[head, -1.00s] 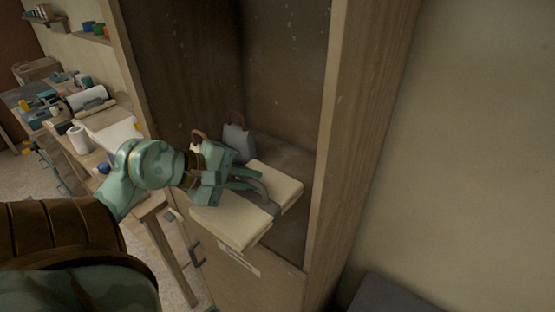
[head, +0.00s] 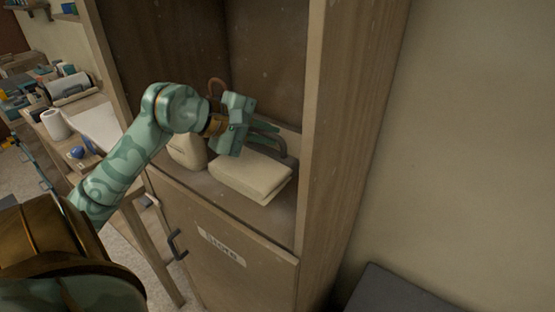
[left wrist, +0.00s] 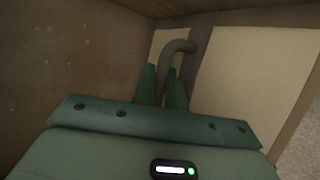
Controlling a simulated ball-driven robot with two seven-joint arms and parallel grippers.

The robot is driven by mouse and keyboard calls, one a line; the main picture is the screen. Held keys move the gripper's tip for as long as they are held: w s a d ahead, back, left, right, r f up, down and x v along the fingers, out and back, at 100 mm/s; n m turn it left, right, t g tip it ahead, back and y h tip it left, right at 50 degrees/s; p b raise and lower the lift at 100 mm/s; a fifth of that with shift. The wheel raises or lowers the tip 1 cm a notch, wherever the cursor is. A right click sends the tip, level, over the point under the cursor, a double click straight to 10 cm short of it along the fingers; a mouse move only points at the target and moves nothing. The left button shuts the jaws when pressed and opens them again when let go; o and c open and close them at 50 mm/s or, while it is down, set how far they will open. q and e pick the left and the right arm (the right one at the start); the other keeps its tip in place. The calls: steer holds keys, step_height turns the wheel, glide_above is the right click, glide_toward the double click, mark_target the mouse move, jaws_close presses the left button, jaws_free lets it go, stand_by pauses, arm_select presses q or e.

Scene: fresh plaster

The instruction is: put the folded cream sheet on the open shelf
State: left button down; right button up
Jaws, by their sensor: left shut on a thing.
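The folded cream sheet (head: 248,180) is inside the open shelf (head: 268,218) of the wooden cupboard, low over its board. I cannot tell whether it rests fully on the board. A grey curved handle on a band spans the sheet. My left gripper (head: 280,142) is above the sheet, its fingers shut on this handle. The left wrist view shows the grey handle (left wrist: 178,48) at the fingertips (left wrist: 163,80) and the cream sheet (left wrist: 255,75) beyond. My right gripper is not in view.
A cream bag-like thing (head: 187,152) stands on the shelf left of the sheet, partly behind my arm. The cupboard's right side post (head: 330,140) is close to the sheet. Below is a closed door with a label (head: 221,248). A cluttered workbench (head: 95,122) stands at left.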

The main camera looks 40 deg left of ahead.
mark_target(253, 150)
arm_select(q)
steer(key=w+f, duration=0.1)
steer(key=f, duration=0.1)
steer(key=w+f, duration=0.1)
steer(key=w, duration=0.1)
steer(key=shift+a+f, duration=0.15)
steer(key=shift+f, duration=0.2)
steer(key=f, duration=0.2)
steer(key=f+b, duration=0.1)
steer(key=f, duration=0.1)
steer(key=shift+w, duration=0.3)
steer(key=shift+r, duration=0.1)
steer(key=c, duration=1.5)
jaws_free()
steer(key=shift+o, duration=0.2)
steer(key=p+v, duration=0.1)
steer(key=v, duration=1.1)
steer(key=shift+s, duration=0.1)
